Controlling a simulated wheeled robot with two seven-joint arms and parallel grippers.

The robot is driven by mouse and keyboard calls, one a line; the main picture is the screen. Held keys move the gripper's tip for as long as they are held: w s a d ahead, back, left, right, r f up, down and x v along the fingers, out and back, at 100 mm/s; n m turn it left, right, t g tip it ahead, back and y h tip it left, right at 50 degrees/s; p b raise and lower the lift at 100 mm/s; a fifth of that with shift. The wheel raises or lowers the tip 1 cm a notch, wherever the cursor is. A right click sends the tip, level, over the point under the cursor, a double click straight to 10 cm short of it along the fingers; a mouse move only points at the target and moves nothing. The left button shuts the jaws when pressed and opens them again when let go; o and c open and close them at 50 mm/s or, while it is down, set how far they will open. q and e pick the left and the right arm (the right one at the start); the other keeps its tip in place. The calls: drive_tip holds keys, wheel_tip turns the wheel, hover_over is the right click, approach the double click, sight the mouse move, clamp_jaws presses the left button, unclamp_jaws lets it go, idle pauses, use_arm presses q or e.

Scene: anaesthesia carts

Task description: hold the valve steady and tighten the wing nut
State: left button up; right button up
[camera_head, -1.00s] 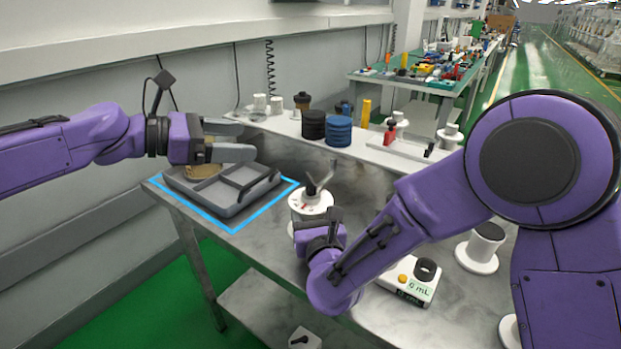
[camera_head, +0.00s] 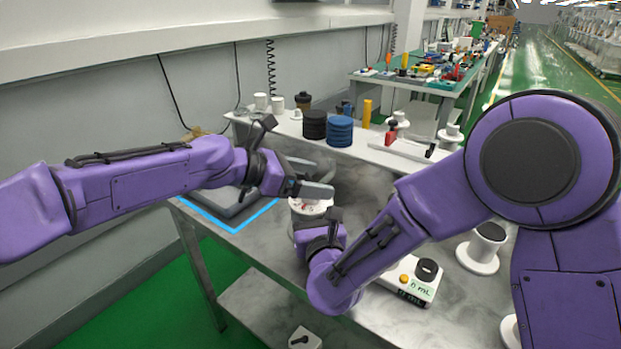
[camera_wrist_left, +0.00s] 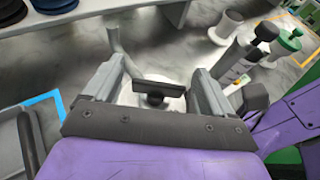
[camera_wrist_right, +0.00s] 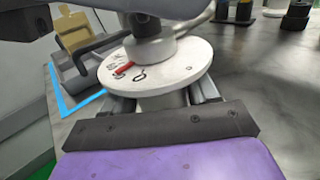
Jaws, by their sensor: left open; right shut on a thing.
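The valve is a white round body with a disc top (camera_wrist_right: 160,68) in the right wrist view, marked with a red line and dark symbols. In the head view its white disc (camera_head: 308,208) shows partly behind my grippers. My right gripper (camera_wrist_right: 160,103) is shut on the valve below the disc. My left gripper (camera_wrist_left: 155,85) is open above the valve. A dark bar with a round centre, seemingly the wing nut (camera_wrist_left: 156,97), lies between its fingers, apart from both as far as I can tell. In the head view the left gripper (camera_head: 318,182) hides the valve's top.
A grey tray (camera_head: 230,205) inside a blue outline stands at left, partly behind my left arm. A white device with a dark knob (camera_head: 412,280) stands at right on the grey table. Black discs (camera_head: 314,125) and blue discs (camera_head: 340,131) are stacked on the back shelf.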

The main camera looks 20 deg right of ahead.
use_arm(q)
drive_tip(key=c, duration=1)
drive_tip(key=m+g, duration=0.3)
drive_tip(key=g, duration=0.1)
drive_tip(key=shift+d+m, duration=0.1)
drive_tip(key=shift+m, duration=0.2)
drive_tip(key=shift+m+g+y, duration=0.4)
drive_tip(key=shift+m+g, duration=0.1)
drive_tip(key=shift+g, duration=0.2)
drive_tip(key=o, duration=1)
drive_tip(key=shift+a, duration=0.2)
drive_tip(key=v, duration=1.2)
